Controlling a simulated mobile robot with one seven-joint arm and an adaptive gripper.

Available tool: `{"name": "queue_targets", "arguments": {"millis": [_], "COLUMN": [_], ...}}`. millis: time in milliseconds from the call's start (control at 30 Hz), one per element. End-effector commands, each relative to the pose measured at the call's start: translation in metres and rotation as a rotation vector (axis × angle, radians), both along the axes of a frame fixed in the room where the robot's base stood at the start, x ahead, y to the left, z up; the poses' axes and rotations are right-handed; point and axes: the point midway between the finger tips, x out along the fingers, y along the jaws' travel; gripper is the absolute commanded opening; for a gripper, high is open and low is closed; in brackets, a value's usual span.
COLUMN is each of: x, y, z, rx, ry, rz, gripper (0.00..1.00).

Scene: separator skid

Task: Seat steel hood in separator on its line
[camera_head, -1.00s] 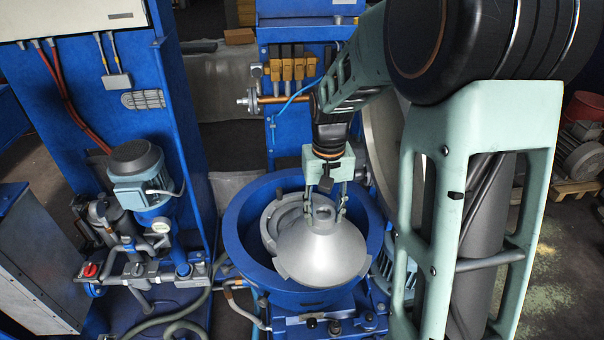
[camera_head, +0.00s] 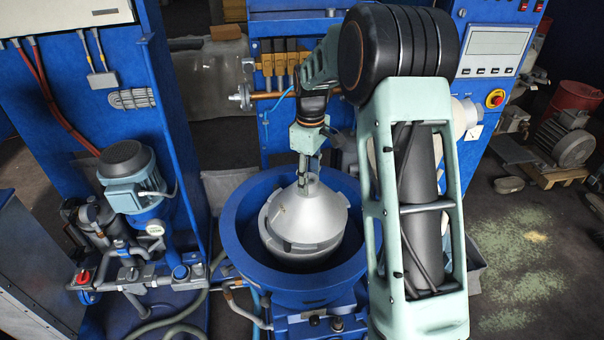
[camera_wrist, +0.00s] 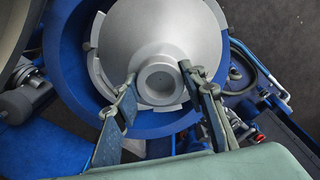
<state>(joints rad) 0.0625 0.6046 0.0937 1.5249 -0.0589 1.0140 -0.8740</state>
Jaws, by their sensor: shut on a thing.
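The steel hood (camera_head: 306,216) is a grey cone with a notched lower rim. It sits over the bowl inside the blue separator housing (camera_head: 236,252), roughly in the middle. My gripper (camera_head: 306,172) is above it, shut on the neck at the cone's top. In the wrist view the two fingers (camera_wrist: 160,88) stand on either side of the round, recessed neck of the hood (camera_wrist: 163,32). The hood's rim tabs show against the blue housing (camera_wrist: 75,70). I cannot tell whether the rim is fully down on the bowl, and I see no alignment line.
A blue motor and pump set (camera_head: 126,178) stands left of the housing. A blue control cabinet (camera_head: 497,60) stands behind on the right. Brass valves (camera_head: 283,68) are at the back.

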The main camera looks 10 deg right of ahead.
Motion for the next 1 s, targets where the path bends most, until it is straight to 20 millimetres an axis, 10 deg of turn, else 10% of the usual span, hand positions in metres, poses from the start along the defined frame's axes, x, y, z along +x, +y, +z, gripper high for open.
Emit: {"name": "queue_targets", "arguments": {"millis": [1000], "x": [0.117], "y": [-0.002], "z": [-0.072], "rx": [-0.005], "ry": [-0.006], "rz": [1.194], "gripper": [0.00]}}
